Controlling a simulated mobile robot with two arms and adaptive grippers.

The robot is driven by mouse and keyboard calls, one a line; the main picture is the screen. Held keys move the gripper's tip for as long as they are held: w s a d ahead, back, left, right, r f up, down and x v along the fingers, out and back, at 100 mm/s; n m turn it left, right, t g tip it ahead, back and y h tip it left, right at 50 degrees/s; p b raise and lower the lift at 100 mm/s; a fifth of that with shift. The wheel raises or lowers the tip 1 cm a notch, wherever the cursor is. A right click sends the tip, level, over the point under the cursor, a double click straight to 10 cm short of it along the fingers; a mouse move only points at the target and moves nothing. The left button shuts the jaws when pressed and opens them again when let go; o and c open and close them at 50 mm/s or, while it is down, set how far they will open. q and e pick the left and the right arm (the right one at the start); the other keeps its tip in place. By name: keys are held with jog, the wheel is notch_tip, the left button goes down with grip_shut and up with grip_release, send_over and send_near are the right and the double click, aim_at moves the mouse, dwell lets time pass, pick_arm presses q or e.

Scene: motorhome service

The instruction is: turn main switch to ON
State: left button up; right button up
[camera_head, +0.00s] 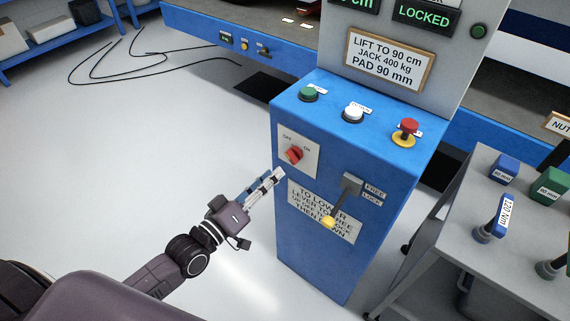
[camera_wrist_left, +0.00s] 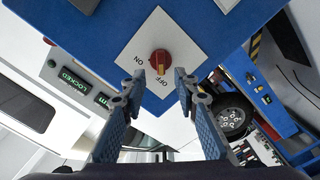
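The main switch (camera_head: 294,154) is a red knob on a white plate marked OFF and ON, on the front of the blue cabinet (camera_head: 310,240). Which mark the knob points at is hard to tell. My left gripper (camera_head: 279,175) is just below and left of the plate; it also shows in the left wrist view (camera_wrist_left: 157,80). Its fingers are apart, empty and clear of the knob. My right gripper is not in view.
A lever with a yellow tip (camera_head: 328,221) sticks out right of the switch, over a sign. Green, white and red buttons are on the cabinet's top. A grey cart (camera_head: 500,235) with tools stands at the right. Open floor (camera_head: 150,150) lies left.

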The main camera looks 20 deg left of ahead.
aim_at(290, 159)
pick_arm(q)
jog(key=b+x, duration=0.1)
jog(key=x, duration=0.4)
jog(key=shift+w+f+b, duration=0.15)
jog(key=shift+w+b, duration=0.1)
jog(key=shift+b, duration=0.05)
jog(key=shift+w+d, duration=0.25)
jog(key=shift+w, duration=0.25)
jog(key=shift+c, duration=0.9)
grip_shut()
